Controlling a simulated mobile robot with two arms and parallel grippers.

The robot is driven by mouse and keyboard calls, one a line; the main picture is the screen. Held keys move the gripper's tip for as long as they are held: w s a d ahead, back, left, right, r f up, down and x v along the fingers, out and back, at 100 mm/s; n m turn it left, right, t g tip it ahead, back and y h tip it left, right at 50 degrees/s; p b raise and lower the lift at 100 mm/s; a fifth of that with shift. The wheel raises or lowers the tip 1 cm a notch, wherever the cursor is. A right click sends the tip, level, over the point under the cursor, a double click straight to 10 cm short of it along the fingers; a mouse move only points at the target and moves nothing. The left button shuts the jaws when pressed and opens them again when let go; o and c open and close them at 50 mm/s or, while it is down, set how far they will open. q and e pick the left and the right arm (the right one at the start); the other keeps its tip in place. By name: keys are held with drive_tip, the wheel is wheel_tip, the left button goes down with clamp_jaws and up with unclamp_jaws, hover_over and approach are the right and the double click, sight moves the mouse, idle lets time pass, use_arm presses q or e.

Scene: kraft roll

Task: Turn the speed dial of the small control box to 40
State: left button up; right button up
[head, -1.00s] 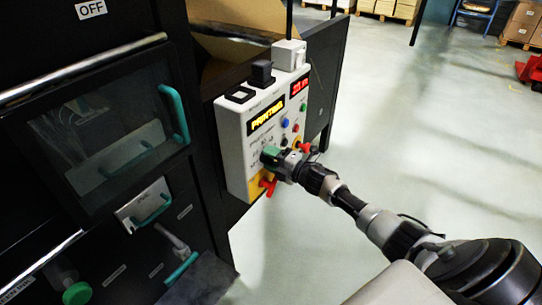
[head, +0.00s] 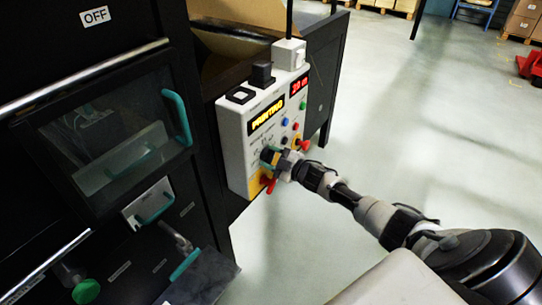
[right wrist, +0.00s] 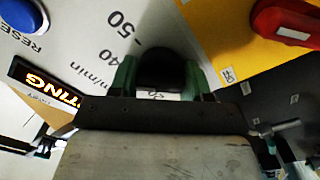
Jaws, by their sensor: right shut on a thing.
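The small control box (head: 232,150) is light grey with a yellow lower part and hangs on the dark machine front. Its amber display (head: 266,115) reads PRINTING, and a small red readout (head: 299,86) seems to start with 20, though it is blurred. My right gripper (head: 270,157) is at the lower face of the box. In the right wrist view its green fingertips are shut on the black speed dial (right wrist: 160,70), one on each side. Scale marks 50 and 40 and the print m/min show beside the dial. The dial's pointer is hidden. My left gripper is not in view.
A red handle (head: 268,181) sits just below the dial on the yellow part; another red control (head: 304,145) is right of it. A blue button (right wrist: 18,14) marked RESET shows in the wrist view. Open floor (head: 440,150) lies to the right.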

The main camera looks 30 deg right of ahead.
drive_tip(key=shift+m, duration=0.3)
drive_tip(key=o, duration=0.9)
drive_tip(key=shift+s, duration=0.1)
drive_tip(key=v, duration=1)
drive_tip(key=shift+s+d, duration=0.15)
drive_tip(key=shift+s, duration=0.2)
drive_tip(key=shift+f, duration=0.1)
